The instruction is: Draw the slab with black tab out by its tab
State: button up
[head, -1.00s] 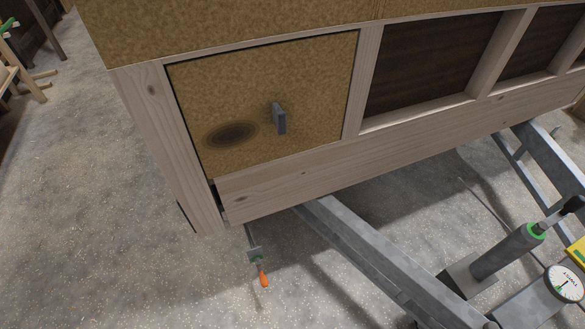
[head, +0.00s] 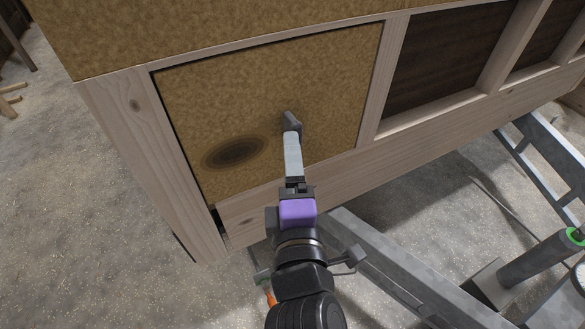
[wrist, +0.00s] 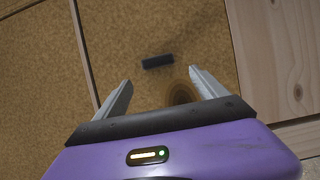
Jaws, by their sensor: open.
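The slab (head: 200,105) is a tan, cork-like panel set in a pale wooden frame, with a dark round stain at its lower left. Its dark tab (head: 292,122) stands out near the middle of the slab. In the wrist view the tab (wrist: 158,62) lies ahead, between the lines of the two fingers and apart from both. My gripper (head: 293,140) is in front of the slab, and in the head view its fingers overlap the lower part of the tab. The wrist view shows my gripper (wrist: 157,84) open and empty.
Wooden framing (head: 150,160) borders the slab, with dark open bays (head: 450,60) to the right. A grey metal trailer beam (head: 375,255) runs below, and a jack post (head: 535,265) stands at lower right.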

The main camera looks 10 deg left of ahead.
aim_at(285, 122)
jog(key=w+a+p, duration=0.1)
jog(key=w, duration=0.6)
jog(key=shift+w+a, duration=0.25)
grip_shut()
jog(key=shift+r, duration=0.1)
